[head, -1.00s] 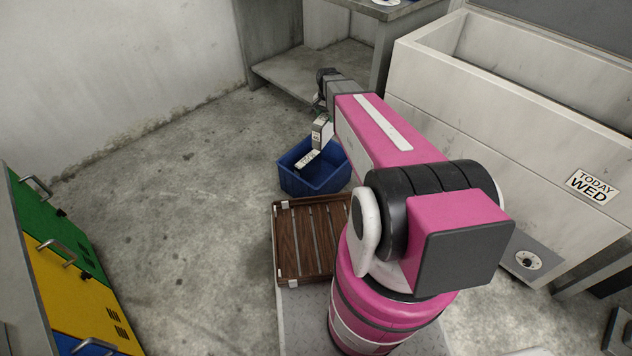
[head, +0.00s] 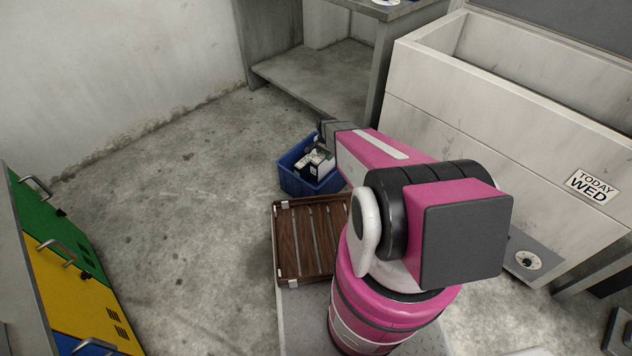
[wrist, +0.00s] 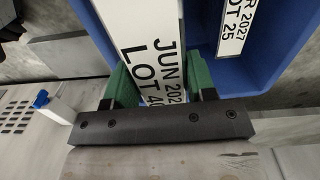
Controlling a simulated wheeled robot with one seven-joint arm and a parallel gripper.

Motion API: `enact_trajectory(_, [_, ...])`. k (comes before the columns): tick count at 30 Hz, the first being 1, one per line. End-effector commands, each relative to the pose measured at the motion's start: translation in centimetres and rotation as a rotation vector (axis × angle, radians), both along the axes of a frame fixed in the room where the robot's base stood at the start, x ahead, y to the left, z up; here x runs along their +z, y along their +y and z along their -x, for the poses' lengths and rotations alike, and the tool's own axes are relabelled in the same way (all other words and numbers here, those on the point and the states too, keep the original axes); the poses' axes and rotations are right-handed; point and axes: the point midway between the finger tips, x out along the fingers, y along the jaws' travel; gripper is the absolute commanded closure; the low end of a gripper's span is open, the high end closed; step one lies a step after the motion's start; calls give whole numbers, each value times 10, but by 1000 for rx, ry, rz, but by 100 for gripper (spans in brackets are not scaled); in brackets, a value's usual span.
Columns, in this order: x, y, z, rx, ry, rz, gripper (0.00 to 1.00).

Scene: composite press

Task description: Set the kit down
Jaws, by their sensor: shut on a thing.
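The kit, a white box labelled "JUN 202… LOT 40…" (wrist: 150,45), is between the green fingers of my gripper (wrist: 160,85) in the wrist view. My gripper is shut on it. In the head view the kit (head: 320,162) shows low inside the blue bin (head: 312,186), with my arm reaching over from the right. The blue bin's wall also shows in the wrist view (wrist: 275,75). Another labelled white kit (wrist: 237,28) lies in the bin beside the held one. Whether the held kit touches the bin's floor is hidden.
A brown slatted wooden tray (head: 294,240) lies in front of the bin. A large pale chest (head: 470,110) stands at the right with a "TODAY WED" sign (head: 592,187). Coloured lockers (head: 75,285) stand at the left. The concrete floor (head: 180,200) between is clear.

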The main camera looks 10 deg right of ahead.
Motion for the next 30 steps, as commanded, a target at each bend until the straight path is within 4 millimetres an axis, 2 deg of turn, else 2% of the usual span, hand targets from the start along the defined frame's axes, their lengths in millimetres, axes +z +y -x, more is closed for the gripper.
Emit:
enact_trajectory(5, [-14, 0, 0, -5, 0, 0, 100])
enact_trajectory(15, [-66, 0, 0, -4, 1, 0, 100])
enact_trajectory(20, [-78, 0, 0, -4, 0, 0, 100])
enact_trajectory(26, [-104, 0, 0, -4, 0, 0, 100])
enact_trajectory(30, [-107, 0, 1, -4, -1, 0, 100])
